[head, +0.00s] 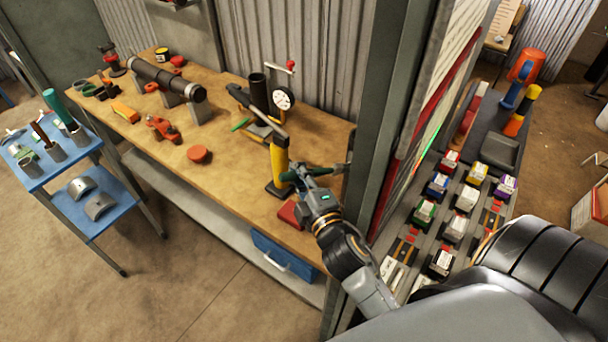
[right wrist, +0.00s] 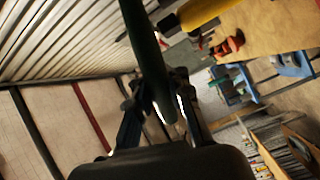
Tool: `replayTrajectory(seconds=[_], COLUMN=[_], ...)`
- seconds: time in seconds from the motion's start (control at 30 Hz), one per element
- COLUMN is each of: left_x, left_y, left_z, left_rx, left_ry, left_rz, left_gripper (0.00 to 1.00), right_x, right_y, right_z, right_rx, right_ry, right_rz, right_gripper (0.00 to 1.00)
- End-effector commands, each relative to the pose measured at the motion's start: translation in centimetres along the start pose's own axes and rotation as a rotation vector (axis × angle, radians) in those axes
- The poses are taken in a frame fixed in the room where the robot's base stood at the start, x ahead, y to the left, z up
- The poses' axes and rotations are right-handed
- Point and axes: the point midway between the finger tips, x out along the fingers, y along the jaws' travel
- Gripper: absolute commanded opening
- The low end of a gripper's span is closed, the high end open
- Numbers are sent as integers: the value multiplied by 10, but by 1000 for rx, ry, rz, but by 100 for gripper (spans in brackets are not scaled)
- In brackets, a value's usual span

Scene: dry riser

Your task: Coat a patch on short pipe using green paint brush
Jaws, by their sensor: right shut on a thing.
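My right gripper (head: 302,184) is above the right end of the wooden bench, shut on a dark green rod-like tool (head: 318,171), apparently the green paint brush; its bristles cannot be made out. In the right wrist view the dark green tool (right wrist: 148,55) runs from the top edge down between the fingers (right wrist: 163,105). A short dark pipe (head: 259,92) stands upright at the back of the bench, beyond the gripper and apart from it. Another dark pipe (head: 165,82) lies level on grey supports further left. My left gripper is not in view.
A yellow hand pump (head: 280,160) and a white gauge (head: 283,99) stand near the gripper. A red item (head: 290,214) lies beside it. A metal post (head: 374,150) rises close on the right. A blue cart (head: 75,185) holds cups of tools. The bench's front middle is fairly clear.

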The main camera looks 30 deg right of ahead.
Motion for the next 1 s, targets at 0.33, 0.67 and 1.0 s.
replayTrajectory(seconds=[0.33,0.67,1.0], left_x=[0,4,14], left_y=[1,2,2], left_z=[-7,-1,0], left_rx=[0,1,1], left_ry=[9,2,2], left_rz=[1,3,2], left_gripper=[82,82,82], right_x=[8,-1,-19], right_y=[-2,-7,-16], right_z=[-7,-20,-47], right_rx=[2,5,6], right_ry=[3,4,4], right_rz=[-1,-2,-2], right_gripper=[0,0,0])
